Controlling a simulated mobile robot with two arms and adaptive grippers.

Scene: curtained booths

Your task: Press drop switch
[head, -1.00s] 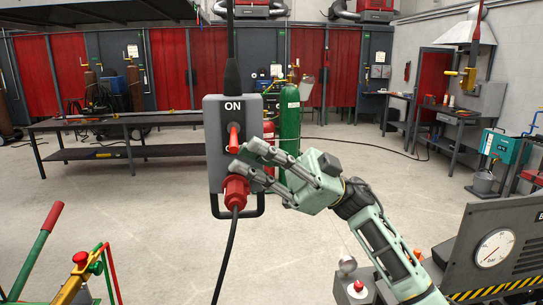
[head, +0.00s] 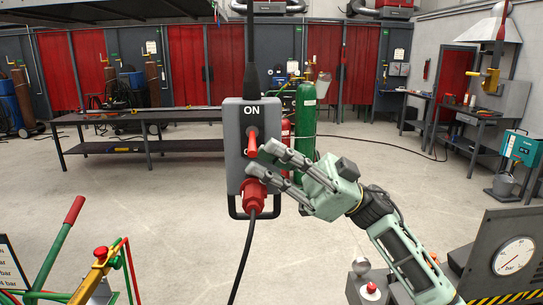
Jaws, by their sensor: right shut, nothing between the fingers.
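The drop switch (head: 235,150) is a grey box hanging in the middle of the head view, marked "ON" at the top. A red lever (head: 252,143) sticks out from its face and partly covers the lower label. A red plug (head: 255,194) with a black cable is at its bottom. My right gripper (head: 258,157) is shut and empty. Its fingertips are at the right side of the switch face, just below and right of the lever. I cannot tell whether they touch it. My left gripper is not in view.
A long dark table (head: 145,117) stands behind on the left, and a green gas cylinder (head: 305,115) behind the switch. A grey console with a gauge (head: 513,256) is at lower right. Red and green levers (head: 75,210) are at lower left. Open floor lies between.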

